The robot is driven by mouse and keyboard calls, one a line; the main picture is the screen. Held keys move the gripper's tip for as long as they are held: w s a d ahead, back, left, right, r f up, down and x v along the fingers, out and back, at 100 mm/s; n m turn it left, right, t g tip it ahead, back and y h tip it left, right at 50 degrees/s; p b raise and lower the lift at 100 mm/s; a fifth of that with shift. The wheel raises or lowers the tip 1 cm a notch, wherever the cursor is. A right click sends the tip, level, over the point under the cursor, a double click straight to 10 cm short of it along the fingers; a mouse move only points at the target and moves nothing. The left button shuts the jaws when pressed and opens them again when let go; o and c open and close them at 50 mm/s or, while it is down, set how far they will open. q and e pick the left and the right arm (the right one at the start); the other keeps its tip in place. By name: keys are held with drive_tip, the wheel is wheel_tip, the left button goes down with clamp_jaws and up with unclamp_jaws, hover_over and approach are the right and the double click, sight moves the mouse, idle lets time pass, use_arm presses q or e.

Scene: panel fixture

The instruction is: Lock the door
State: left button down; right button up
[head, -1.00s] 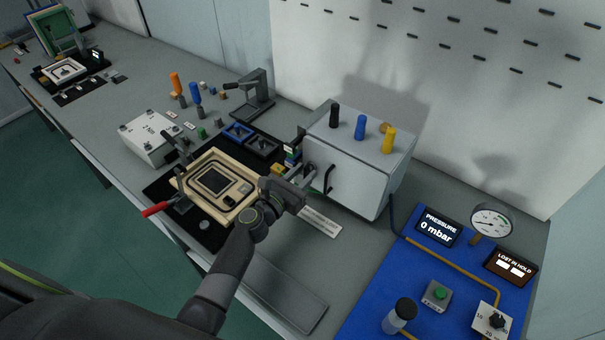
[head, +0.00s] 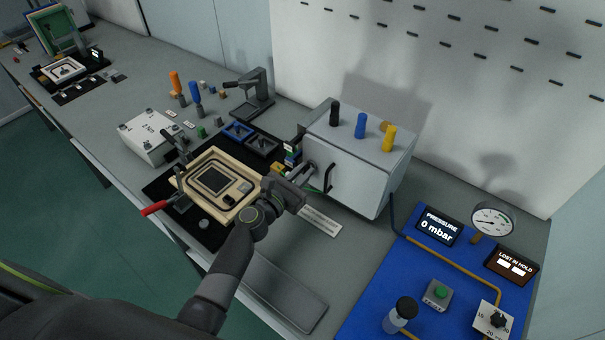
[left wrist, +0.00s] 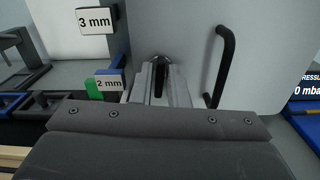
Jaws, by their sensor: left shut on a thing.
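The door (head: 347,182) is the light grey front face of a box on the bench, and it looks closed. A black bar handle (head: 329,177) stands on it; the handle also shows in the left wrist view (left wrist: 221,66). My left gripper (head: 311,170) is at the door's left part, to the left of the handle. In the left wrist view its fingers (left wrist: 158,82) are shut on a small dark lock knob (left wrist: 157,64) on the door face. The fingers hide much of the knob. My right gripper is in neither view.
Black, blue and yellow pegs (head: 361,125) stand on the box top. Thickness tags (left wrist: 97,20) are close left of the fingers. A beige frame fixture (head: 217,184) with a red-handled clamp lies left. A blue panel (head: 385,285) with gauge is at right.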

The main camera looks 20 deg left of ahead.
use_arm(q)
drive_tip(key=shift+d+f+m+b, duration=0.15)
drive_tip(key=shift+m+b, duration=2)
drive_tip(key=shift+m, duration=2)
drive_tip(key=shift+d+f+m+b, duration=0.15)
drive_tip(key=shift+m+b, duration=2)
drive_tip(key=shift+m, duration=2)
drive_tip(key=shift+a+m, duration=0.1)
drive_tip(key=shift+m, duration=0.2)
drive_tip(key=c, duration=1.5)
unclamp_jaws()
drive_tip(key=shift+c, duration=0.2)
drive_tip(key=shift+s, duration=0.15)
drive_tip(key=b+v, duration=0.3)
drive_tip(key=v, duration=1.4)
